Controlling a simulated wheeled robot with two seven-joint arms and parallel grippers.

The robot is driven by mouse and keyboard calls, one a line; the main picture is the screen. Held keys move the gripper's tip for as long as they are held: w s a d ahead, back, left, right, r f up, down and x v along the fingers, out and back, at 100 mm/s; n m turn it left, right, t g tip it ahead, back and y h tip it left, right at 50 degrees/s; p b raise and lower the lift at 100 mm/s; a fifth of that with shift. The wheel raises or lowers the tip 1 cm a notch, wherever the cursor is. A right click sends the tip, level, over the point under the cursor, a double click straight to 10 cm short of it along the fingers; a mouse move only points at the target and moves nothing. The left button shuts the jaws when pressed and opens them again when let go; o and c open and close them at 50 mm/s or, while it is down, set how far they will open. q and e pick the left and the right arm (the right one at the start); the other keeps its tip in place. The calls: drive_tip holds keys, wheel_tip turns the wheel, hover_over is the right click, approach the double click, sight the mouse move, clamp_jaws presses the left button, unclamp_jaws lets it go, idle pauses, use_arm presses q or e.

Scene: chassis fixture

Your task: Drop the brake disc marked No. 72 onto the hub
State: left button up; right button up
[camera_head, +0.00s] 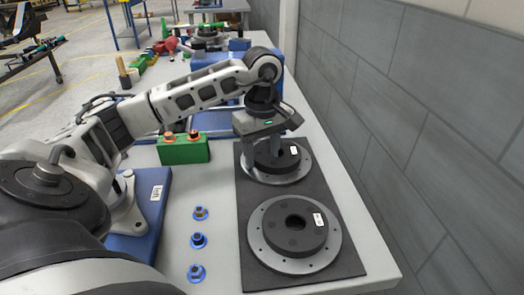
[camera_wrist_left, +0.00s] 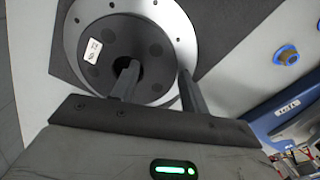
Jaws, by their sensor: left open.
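Two dark brake discs with silver rims lie on a dark mat. My left gripper (camera_head: 264,152) is open at the far disc (camera_head: 287,162); in the left wrist view the gripper (camera_wrist_left: 157,82) has one finger over the centre hole and the other near the disc's outer edge. I cannot tell how deep the fingers reach. The disc (camera_wrist_left: 105,50) has a white label, seen inverted, that seems to read No. 72. The near disc (camera_head: 293,234) also has a white label, too small to read. A grey metal part (camera_head: 128,208), perhaps the hub, is on a blue block labelled "left".
The blue block (camera_head: 150,235) stands left of the dark mat (camera_head: 258,272). Several blue-flanged nuts (camera_head: 199,241) sit between them. A green block (camera_head: 183,151) with orange-topped pieces stands behind. A grey brick wall (camera_head: 400,110) runs along the right.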

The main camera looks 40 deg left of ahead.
sight(263, 157)
use_arm(q)
drive_tip(key=shift+c, duration=0.4)
clamp_jaws()
drive_tip(key=shift+w+r, duration=0.1)
drive_tip(key=shift+r, duration=0.1)
drive_tip(key=shift+r+p, duration=0.8)
drive_tip(key=shift+r, duration=0.1)
drive_tip(key=shift+r+p, duration=1.2)
drive_tip(key=shift+r, duration=0.3)
drive_tip(key=shift+d, duration=0.1)
